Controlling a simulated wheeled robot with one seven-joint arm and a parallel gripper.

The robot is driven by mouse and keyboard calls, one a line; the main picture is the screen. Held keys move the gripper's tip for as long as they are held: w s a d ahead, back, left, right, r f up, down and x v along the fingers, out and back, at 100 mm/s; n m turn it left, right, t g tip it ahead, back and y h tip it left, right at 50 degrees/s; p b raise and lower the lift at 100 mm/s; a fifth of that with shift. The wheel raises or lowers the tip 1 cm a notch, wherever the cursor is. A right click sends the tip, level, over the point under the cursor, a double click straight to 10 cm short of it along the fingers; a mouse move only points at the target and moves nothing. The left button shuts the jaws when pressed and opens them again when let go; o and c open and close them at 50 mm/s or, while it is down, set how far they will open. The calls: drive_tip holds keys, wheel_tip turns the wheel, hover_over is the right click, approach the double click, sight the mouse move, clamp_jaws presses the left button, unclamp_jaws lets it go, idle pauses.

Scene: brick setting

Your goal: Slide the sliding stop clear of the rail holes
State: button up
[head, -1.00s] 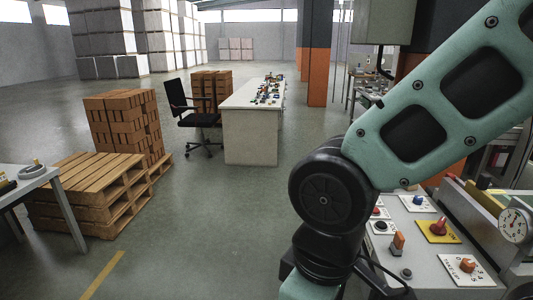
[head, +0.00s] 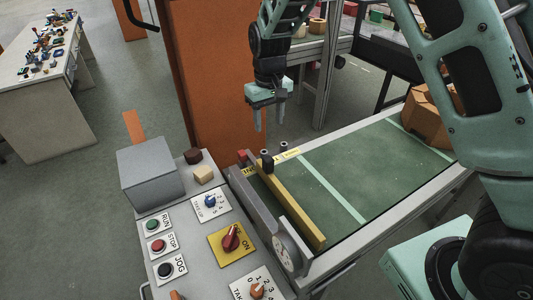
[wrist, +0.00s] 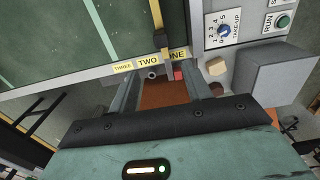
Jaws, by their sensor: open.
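The sliding stop is a long yellow bar (head: 290,207) lying across the green belt, with a dark fitting at its rail end. It also shows in the wrist view (wrist: 157,14), its end between the TWO (wrist: 148,61) and ONE (wrist: 177,54) labels on the rail (wrist: 100,73). Small dark knobs and a red block (wrist: 178,74) sit by that rail. The rail holes are too small to make out. My gripper (head: 270,122) is open and empty, above and beyond the rail end of the stop, apart from it. Its fingers also show in the wrist view (wrist: 160,86).
A control panel (head: 203,240) with buttons and knobs stands left of the conveyor, with a grey box (head: 150,175) on it. A dial gauge (head: 287,253) is at the near corner. The middle belt is clear.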

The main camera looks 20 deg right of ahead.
sight(268, 158)
wheel_tip(268, 158, down, 17)
drive_tip(key=p, duration=0.4)
drive_tip(key=shift+s+a+r+p, duration=0.1)
drive_tip(key=shift+r+p, duration=0.1)
drive_tip(key=shift+p, duration=0.15)
clamp_jaws()
